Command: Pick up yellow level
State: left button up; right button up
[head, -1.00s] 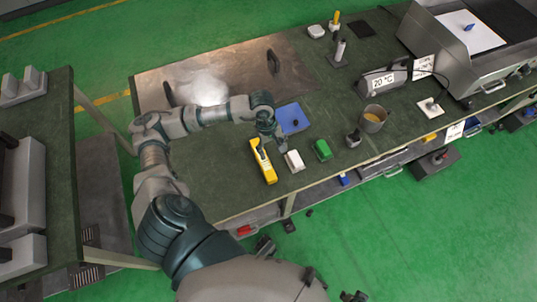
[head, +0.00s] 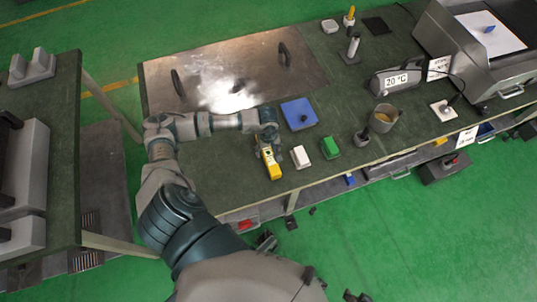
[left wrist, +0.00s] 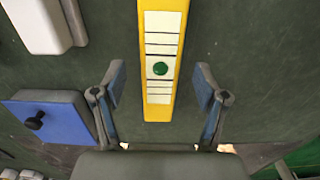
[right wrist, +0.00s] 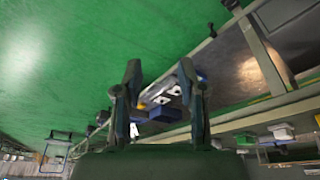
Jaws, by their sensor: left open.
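The yellow level (head: 273,168) lies on the dark green workbench (head: 225,196), near its front edge. In the left wrist view the yellow level (left wrist: 160,60) runs lengthwise between the fingers, with white marked strips and a round green spot. My left gripper (left wrist: 160,88) is open, one finger on each side of the level, with gaps on both sides. In the head view my left gripper (head: 268,147) is over the far part of the level and hides some of it. My right gripper (right wrist: 160,85) shows only in its wrist view, with its fingers apart and no object clearly between them.
A white block (head: 302,157) and a green block (head: 330,148) sit right of the level. A blue plate with a knob (head: 299,114) lies behind. A metal cup (head: 384,118) and a temperature display (head: 397,81) stand further right. A metal panel (head: 205,65) covers the back left.

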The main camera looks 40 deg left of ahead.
aim_at(268, 153)
pick_arm(q)
notch_tip(268, 153, down, 3)
jog(key=shift+f, duration=0.3)
jog(key=c, duration=1.3)
grip_shut()
pick_arm(e)
jog(key=shift+w+a+t, duration=0.2)
jog(key=shift+w+t, duration=0.1)
jog(key=shift+w, duration=0.3)
jog(key=shift+w+a+t, duration=0.15)
jog(key=shift+w+t, duration=0.15)
jog(key=shift+w, duration=0.3)
pick_arm(q)
jog(key=shift+r, duration=0.2)
